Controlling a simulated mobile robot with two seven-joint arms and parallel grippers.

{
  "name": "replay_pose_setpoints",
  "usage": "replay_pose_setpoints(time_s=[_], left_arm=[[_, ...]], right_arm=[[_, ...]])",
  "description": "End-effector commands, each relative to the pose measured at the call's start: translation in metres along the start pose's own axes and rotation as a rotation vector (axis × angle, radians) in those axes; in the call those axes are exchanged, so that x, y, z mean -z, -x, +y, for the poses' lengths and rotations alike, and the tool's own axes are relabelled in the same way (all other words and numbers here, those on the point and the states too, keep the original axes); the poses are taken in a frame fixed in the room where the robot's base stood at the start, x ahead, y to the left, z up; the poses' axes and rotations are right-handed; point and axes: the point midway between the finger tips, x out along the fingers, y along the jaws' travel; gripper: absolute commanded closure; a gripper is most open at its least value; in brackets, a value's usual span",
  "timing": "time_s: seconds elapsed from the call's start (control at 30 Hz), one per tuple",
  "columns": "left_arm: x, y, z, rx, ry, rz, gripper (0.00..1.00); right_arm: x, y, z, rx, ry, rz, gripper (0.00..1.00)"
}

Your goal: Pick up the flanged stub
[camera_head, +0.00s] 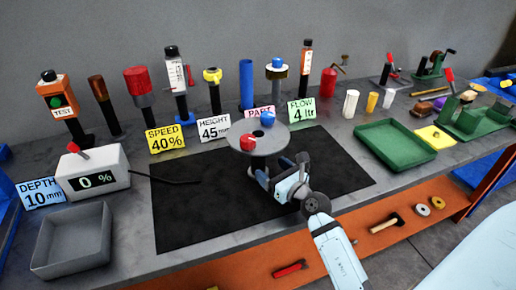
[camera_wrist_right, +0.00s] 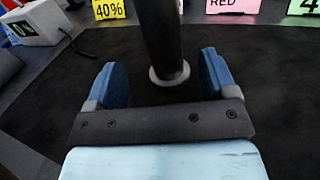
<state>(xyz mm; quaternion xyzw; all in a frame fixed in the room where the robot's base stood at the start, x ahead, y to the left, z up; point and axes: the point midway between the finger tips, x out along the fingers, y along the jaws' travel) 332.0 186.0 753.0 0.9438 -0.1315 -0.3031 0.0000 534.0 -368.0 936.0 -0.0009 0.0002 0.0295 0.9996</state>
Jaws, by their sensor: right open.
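A round grey disc (camera_head: 274,138) stands on a short post over the black mat (camera_head: 190,215). On the disc sit a small red piece (camera_head: 247,143) and a small blue piece (camera_head: 267,118). I cannot tell for certain which piece is the flanged stub. My right gripper (camera_head: 282,171) is open and low, below the disc's front right edge. In the right wrist view its blue fingers stand apart, with the dark post (camera_wrist_right: 160,40) and its pale base ring (camera_wrist_right: 169,78) showing in the gap beyond them. Neither finger clearly touches the post. My left gripper is not in view.
Signs stand behind the disc, among them a yellow SPEED card (camera_head: 166,138) and a green FLOW card (camera_head: 301,111). Several upright tools line the back. A green tray (camera_head: 395,165) is right, a grey bin (camera_head: 48,262) left. The mat's left part is mostly clear.

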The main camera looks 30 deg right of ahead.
Motion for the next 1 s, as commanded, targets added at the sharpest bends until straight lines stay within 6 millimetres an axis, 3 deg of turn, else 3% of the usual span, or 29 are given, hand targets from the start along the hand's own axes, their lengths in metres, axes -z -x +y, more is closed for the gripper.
replay_pose_setpoints(time_s=[0.23, 0.5, 0.8, 0.83, 1.0], left_arm=[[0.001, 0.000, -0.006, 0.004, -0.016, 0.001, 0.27], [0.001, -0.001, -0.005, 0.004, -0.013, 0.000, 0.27], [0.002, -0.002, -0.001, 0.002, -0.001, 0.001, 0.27], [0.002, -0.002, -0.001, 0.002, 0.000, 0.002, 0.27], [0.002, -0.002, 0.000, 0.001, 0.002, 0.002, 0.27]], right_arm=[[-0.001, -0.019, -0.001, -0.001, -0.002, -0.001, 0.22], [-0.003, -0.057, -0.004, -0.001, -0.003, 0.000, 0.22], [-0.003, -0.063, -0.004, -0.001, -0.002, 0.001, 0.22], [-0.003, -0.063, -0.004, -0.001, -0.002, 0.001, 0.24], [-0.003, -0.063, -0.004, -0.001, -0.002, 0.000, 0.63]])
